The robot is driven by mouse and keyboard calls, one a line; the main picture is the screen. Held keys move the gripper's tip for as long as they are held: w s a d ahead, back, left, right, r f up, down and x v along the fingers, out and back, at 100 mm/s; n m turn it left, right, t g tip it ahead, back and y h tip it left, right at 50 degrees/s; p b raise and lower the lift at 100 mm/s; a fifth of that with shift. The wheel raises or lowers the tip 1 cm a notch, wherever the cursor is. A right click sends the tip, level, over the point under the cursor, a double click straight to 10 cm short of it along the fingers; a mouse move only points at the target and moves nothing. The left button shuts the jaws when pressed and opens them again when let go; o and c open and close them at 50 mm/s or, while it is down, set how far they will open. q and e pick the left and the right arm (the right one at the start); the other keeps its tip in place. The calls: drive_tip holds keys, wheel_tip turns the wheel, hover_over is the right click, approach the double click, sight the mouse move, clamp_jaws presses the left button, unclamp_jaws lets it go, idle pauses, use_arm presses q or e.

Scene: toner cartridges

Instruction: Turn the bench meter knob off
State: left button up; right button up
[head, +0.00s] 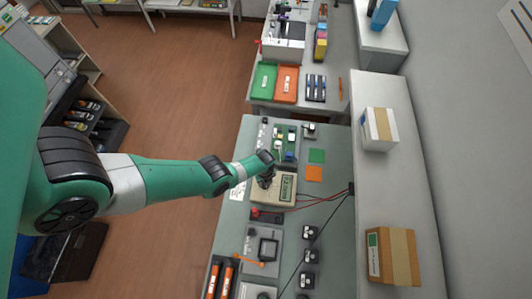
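The bench meter (273,199) is a beige box on the grey-green bench, with a greenish display (287,187) on its right part. Dark marks show on the display, too small to read. My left arm reaches in from the left, and my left gripper (266,183) is at the left part of the meter's face. The wrist and gripper cover the place beside the display, so the knob is hidden. I cannot tell whether the fingers are open, shut or touching the knob. My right gripper is out of view.
Red and black leads (325,199) run right from the meter. Small black blocks (309,256) stand below. A shelf with cardboard boxes (393,256) borders the bench on the right.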

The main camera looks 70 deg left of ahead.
use_arm(q)
clamp_jaws()
drive_tip(key=shift+n, duration=0.5)
drive_tip(key=n, duration=0.4)
drive_tip(key=shift+n, duration=0.3)
drive_tip(key=n, duration=1.2)
drive_tip(key=shift+n, duration=0.3)
drive_tip(key=n, duration=0.5)
drive_tip(key=shift+n, duration=0.4)
